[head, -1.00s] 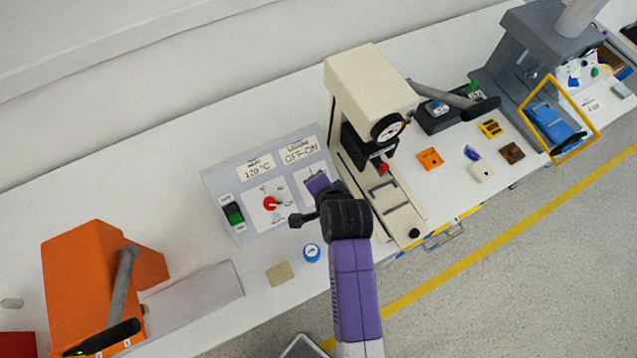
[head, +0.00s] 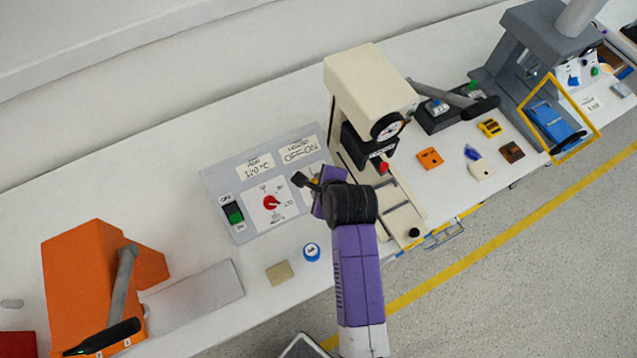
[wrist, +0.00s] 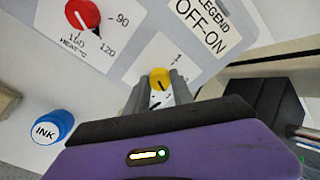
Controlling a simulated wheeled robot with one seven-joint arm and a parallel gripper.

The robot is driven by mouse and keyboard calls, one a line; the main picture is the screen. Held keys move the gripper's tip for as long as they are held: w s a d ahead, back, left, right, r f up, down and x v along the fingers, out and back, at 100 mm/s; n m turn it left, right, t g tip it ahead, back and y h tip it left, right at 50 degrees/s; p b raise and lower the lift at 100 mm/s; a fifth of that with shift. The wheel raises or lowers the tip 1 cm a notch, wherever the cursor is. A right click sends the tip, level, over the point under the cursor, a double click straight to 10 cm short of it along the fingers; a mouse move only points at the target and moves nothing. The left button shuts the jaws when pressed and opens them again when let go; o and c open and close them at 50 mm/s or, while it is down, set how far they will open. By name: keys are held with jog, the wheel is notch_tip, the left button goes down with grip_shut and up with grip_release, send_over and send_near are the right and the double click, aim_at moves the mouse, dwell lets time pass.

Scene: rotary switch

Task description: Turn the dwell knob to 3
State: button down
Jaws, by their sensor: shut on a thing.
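The yellow dwell knob (wrist: 160,78) is on the grey control panel, between the grey fingers of my gripper (wrist: 161,92) in the wrist view. The gripper is shut on it. A dark mark shows on the knob's near side, but I cannot tell which number it points to. Some dial numbers on the white plate are partly hidden by the fingers. In the head view, my purple gripper (head: 322,188) covers most of this dial at the panel's right side.
The red heat knob (wrist: 83,15) is left of the dwell dial. A green switch (head: 233,212) is at the panel's left. A blue ink pot (wrist: 52,127) stands in front. The cream press (head: 365,85) stands close on the right. An orange machine (head: 90,280) is at far left.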

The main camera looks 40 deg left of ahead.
jog(key=shift+w+d+m, duration=0.1)
jog(key=shift+m, duration=0.4)
jog(key=c, duration=1.4)
grip_release()
jog(key=shift+b+v, duration=0.45)
jog(key=shift+v, duration=3.45)
